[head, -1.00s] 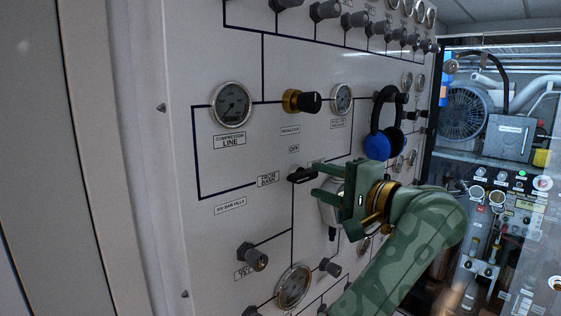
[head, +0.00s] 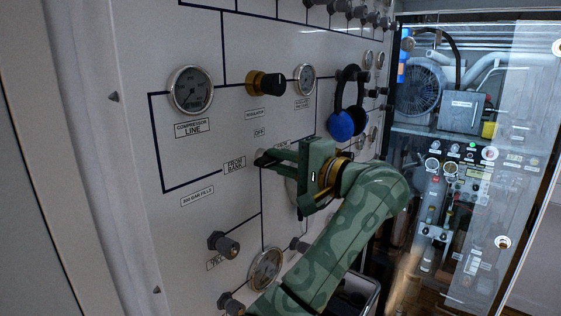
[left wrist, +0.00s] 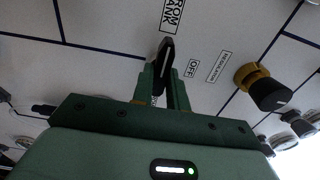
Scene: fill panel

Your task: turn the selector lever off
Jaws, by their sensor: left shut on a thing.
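The black selector lever (head: 263,159) is on the grey panel and points left toward the FROM BANK label (head: 234,165). The OFF label (head: 259,132) is above the lever. My left gripper (head: 274,158) is at the panel, shut on the lever, with its green fingers hiding part of it. In the left wrist view the lever (left wrist: 166,54) stands between the two fingers (left wrist: 165,82), its tip toward the FROM BANK label (left wrist: 172,14). The OFF label (left wrist: 191,68) is just right of it there. My right gripper is not in view.
A black-and-gold regulator knob (head: 266,83) sits above the lever. The compressor line gauge (head: 190,90) is at upper left. Blue ear defenders (head: 341,124) hang to the right, close above my arm. Grey valve knobs (head: 224,244) and another gauge (head: 267,270) are below.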

